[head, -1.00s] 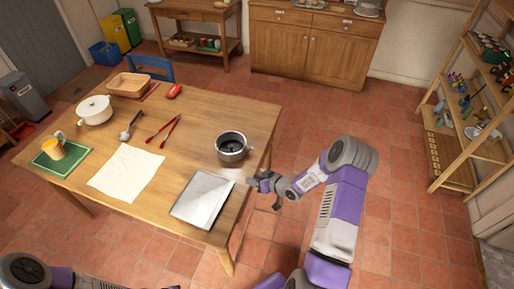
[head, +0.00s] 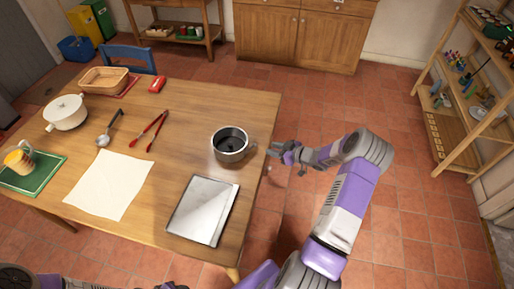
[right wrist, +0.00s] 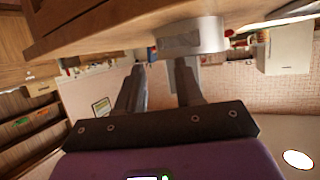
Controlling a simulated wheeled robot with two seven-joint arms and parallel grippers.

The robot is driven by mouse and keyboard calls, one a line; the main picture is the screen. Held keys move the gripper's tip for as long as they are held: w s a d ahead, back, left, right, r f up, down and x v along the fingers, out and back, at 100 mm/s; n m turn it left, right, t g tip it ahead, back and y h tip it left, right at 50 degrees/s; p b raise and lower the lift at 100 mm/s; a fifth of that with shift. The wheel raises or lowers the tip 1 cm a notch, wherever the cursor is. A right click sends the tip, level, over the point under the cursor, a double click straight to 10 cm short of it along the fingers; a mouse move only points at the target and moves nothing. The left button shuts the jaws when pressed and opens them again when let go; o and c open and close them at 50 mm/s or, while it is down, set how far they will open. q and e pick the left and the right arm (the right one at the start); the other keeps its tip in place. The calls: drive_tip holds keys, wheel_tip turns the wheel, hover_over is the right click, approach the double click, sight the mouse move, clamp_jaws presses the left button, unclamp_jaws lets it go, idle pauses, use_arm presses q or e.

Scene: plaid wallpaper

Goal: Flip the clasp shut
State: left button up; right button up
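My right gripper (head: 275,152) is just off the table's right edge, beside the dark metal pot (head: 230,145) and apart from it. In the right wrist view its two fingers (right wrist: 160,68) stand apart with nothing between them. The pot's side (right wrist: 190,37) shows above them, by the table edge. A flat silver-grey case or folder (head: 202,210) lies on the table nearer to me. I cannot make out a clasp on any thing in these views. My left gripper is out of view.
The wooden table (head: 185,175) also bears a white sheet (head: 110,184), red tongs (head: 152,130), a ladle (head: 108,130), a white pot (head: 66,113), a basket (head: 103,80), a red object (head: 157,84) and a yellow mug (head: 18,161). Floor to its right is clear.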

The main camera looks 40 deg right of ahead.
drive_tip(key=shift+b+x, duration=0.55)
drive_tip(key=shift+x, duration=3)
drive_tip(key=shift+c, duration=0.4)
clamp_jaws()
